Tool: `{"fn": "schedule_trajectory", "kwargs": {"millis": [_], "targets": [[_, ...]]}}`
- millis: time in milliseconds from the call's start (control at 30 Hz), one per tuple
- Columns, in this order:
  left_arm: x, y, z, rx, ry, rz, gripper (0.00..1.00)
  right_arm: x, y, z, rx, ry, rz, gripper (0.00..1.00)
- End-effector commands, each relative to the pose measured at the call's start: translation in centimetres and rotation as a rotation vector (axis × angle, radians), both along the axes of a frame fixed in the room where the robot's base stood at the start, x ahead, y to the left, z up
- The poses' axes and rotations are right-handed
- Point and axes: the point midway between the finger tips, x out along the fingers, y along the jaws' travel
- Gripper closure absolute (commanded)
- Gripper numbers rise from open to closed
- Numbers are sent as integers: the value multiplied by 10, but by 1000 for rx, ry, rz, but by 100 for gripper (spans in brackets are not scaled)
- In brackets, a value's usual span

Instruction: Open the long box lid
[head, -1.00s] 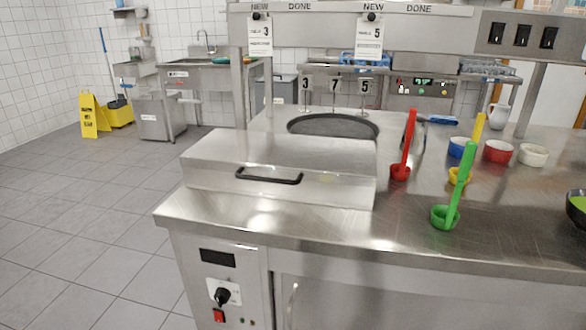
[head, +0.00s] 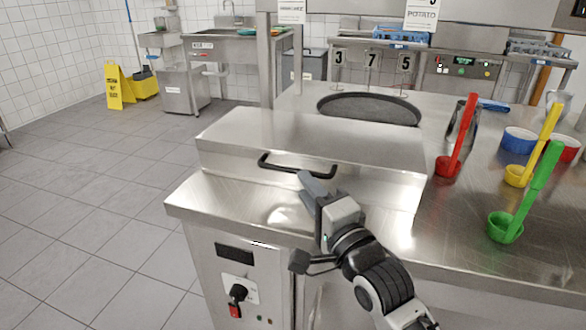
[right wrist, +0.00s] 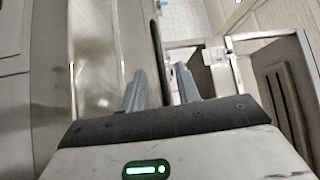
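The long box lid (head: 310,135) is a steel cover lying closed on the counter, with a black bar handle (head: 280,169) along its front. My right gripper (head: 311,184) is at the front of the lid, close to the handle's right end. In the right wrist view the two grey fingers (right wrist: 160,82) are apart, and the dark handle bar (right wrist: 157,45) runs between and ahead of them. I cannot tell whether they touch it. My left gripper is not in view.
Cards hang from the shelf above. The floor on the left is mostly clear, with a yellow sign (head: 114,87) farther back.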

Motion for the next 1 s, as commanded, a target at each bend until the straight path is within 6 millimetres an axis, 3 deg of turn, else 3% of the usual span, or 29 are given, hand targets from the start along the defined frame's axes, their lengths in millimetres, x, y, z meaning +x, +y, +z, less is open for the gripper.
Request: {"fn": "schedule_trajectory", "kwargs": {"millis": [100, 300, 733, 833, 867, 1000], "targets": [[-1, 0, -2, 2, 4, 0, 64, 23, 12, 5, 0, -1, 0, 68], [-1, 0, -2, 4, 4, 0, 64, 46, 24, 7, 0, -1, 0, 68], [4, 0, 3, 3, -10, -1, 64, 55, 29, 8, -1, 0, 0, 68], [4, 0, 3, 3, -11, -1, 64, 55, 29, 8, -1, 0, 0, 95], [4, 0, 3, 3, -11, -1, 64, 54, 28, 8, -1, 0, 0, 100], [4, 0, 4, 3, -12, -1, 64, 55, 28, 8, 0, 0, -1, 100]]}}
